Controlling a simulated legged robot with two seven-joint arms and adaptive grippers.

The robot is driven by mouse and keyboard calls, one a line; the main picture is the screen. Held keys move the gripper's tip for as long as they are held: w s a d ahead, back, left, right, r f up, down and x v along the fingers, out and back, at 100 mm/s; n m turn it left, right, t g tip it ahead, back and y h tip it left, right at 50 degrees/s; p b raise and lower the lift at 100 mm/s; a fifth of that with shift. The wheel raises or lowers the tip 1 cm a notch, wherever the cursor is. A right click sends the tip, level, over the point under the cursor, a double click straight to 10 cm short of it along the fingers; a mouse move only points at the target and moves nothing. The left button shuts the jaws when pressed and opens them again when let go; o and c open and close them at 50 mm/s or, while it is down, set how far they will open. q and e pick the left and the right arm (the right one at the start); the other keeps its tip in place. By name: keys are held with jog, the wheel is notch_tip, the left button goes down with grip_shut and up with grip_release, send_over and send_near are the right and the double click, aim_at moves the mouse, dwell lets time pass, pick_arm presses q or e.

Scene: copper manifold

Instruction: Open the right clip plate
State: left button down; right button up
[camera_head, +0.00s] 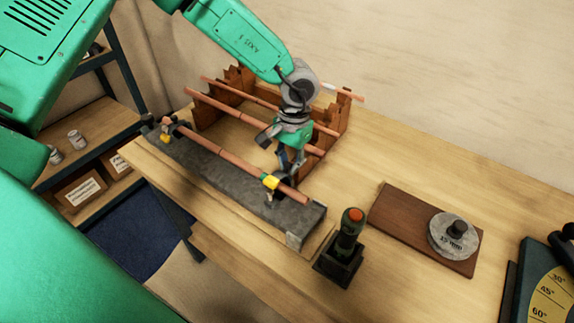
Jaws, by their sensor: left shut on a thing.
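A copper pipe (222,153) lies along a long dark grey block (213,168) at the front of the workbench. Two clips with yellow parts sit on it: the left clip (166,139) near the far end and the right clip (271,182) near the near end. My left gripper (287,172) reaches down just behind the right clip and is shut on its plate, which the fingers largely hide. The plate's exact angle is too small to tell. My right gripper is not in view.
A wooden rack (335,128) with more copper pipes stands behind. A black stand with a red top (353,216) is right of the block. A brown board (405,217) with a grey disc (455,237) and a dark angle tool (550,295) lie farther right.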

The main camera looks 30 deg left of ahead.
pick_arm(q)
jog(key=shift+w, duration=0.45)
jog(key=shift+r, duration=0.1)
jog(key=shift+w+f+g, duration=0.25)
jog(key=shift+w+g, duration=0.35)
jog(key=shift+g, duration=0.3)
jog(key=shift+w+d+f+g+b, duration=0.1)
jog(key=shift+w+f+g+b, duration=0.45)
jog(key=shift+g+b, duration=0.2)
jog(key=shift+s, duration=0.1)
jog(key=c, duration=1.2)
grip_release()
jog(key=shift+s, duration=0.1)
